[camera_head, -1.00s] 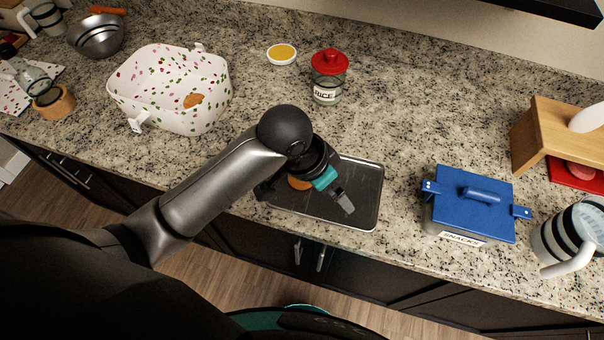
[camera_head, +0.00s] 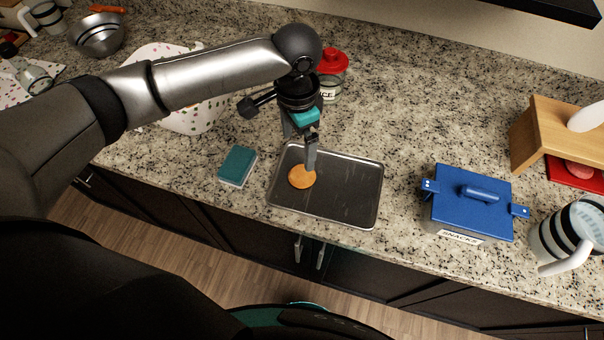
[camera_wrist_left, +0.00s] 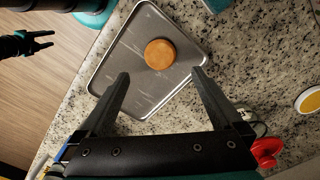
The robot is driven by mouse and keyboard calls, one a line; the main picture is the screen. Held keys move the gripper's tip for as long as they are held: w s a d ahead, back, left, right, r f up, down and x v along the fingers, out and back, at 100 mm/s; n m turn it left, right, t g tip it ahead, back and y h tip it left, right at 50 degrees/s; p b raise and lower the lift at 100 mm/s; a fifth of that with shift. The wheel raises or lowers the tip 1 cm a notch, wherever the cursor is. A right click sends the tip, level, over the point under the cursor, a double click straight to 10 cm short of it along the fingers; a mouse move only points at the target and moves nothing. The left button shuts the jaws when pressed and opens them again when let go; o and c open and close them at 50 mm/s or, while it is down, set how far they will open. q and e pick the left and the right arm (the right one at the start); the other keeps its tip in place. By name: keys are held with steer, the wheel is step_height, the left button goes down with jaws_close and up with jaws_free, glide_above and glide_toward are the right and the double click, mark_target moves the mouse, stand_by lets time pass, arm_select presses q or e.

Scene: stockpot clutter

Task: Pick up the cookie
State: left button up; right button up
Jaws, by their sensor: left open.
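The cookie (camera_head: 301,176), round and orange-brown, lies flat on the left part of a grey metal tray (camera_head: 345,210). My left gripper (camera_head: 310,168) points down over the tray, with its fingers close to the cookie's right side in the head view. In the left wrist view the cookie (camera_wrist_left: 160,54) shows whole, ahead of the open, empty fingers (camera_wrist_left: 161,75) and not between them. My right gripper (camera_wrist_left: 50,40) shows at the left edge of the left wrist view, over the floor, its fingers apart and empty.
A teal sponge (camera_head: 238,165) lies left of the tray. A blue-lidded snacks box (camera_head: 470,205) stands to the right. Counter between tray and box is clear.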

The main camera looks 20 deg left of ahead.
mark_target(300, 175)
arm_select(q)
step_height(300, 175, down, 11)
steer(key=shift+d+f+b, duration=0.1)
steer(key=shift+d+b, duration=0.05)
steer(key=shift+b, duration=0.2)
steer(key=c, duration=1.2)
